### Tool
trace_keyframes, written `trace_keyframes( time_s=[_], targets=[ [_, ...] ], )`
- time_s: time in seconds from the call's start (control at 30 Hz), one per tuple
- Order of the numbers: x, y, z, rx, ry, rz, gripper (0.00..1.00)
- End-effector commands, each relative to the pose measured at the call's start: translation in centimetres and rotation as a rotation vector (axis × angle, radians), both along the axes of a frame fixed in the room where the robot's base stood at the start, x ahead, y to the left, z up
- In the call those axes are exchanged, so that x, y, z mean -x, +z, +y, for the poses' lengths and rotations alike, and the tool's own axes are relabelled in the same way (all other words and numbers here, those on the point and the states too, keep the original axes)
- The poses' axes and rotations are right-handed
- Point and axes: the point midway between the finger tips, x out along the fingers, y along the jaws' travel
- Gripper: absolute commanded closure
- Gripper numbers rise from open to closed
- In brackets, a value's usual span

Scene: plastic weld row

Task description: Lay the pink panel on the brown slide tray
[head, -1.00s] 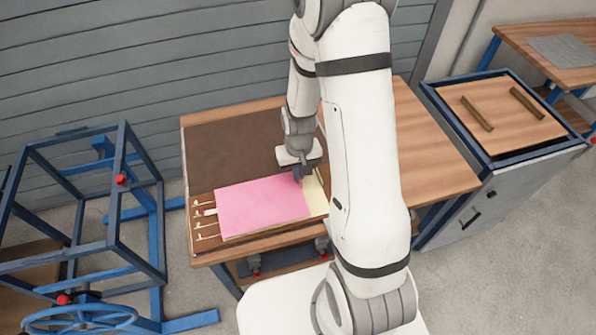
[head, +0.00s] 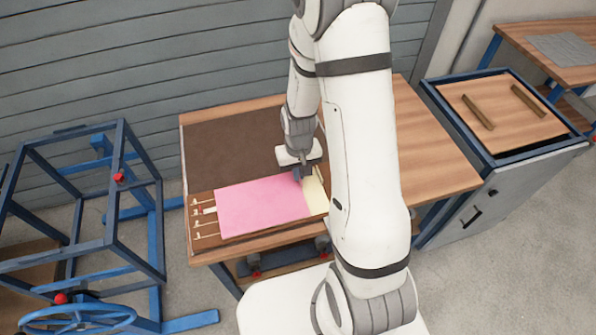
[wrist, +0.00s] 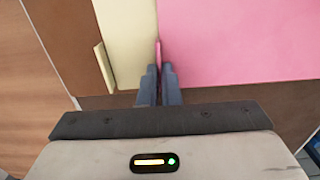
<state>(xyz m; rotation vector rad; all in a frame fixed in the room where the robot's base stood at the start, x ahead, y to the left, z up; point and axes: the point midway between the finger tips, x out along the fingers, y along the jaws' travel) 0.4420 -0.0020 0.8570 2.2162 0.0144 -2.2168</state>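The pink panel (head: 260,205) lies flat over the brown slide tray (head: 203,229), with the row of small clamps at the tray's left end uncovered. A cream panel (head: 316,192) shows at the pink panel's right edge. My gripper (head: 301,175) is at the pink panel's back right corner. In the wrist view, my fingers (wrist: 159,78) are close together on a thin pink tab at the edge of the pink panel (wrist: 235,40), with the cream panel (wrist: 127,35) just left of it. I cannot see whether the panel's underside fully touches the tray.
A dark brown area (head: 235,145) covers the back of the wooden table (head: 430,150). A blue frame (head: 115,190) with a handwheel stands at the left. A blue-rimmed cabinet (head: 490,160) with two brown bars on top stands at the right. The tabletop's right part is clear.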

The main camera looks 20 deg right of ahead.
Motion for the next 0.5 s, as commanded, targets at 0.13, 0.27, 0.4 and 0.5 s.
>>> trace_keyframes(
  time_s=[0.13,0.27,0.4,0.5],
  targets=[
    [0.0,-0.02,0.01,0.0,0.0,0.0,1.0],
    [0.0,-0.02,0.01,0.0,0.0,0.0,0.95],
    [0.0,-0.02,0.01,0.0,0.0,0.0,0.84],
    [0.0,-0.02,0.02,0.0,0.0,0.0,0.75]
  ],
)
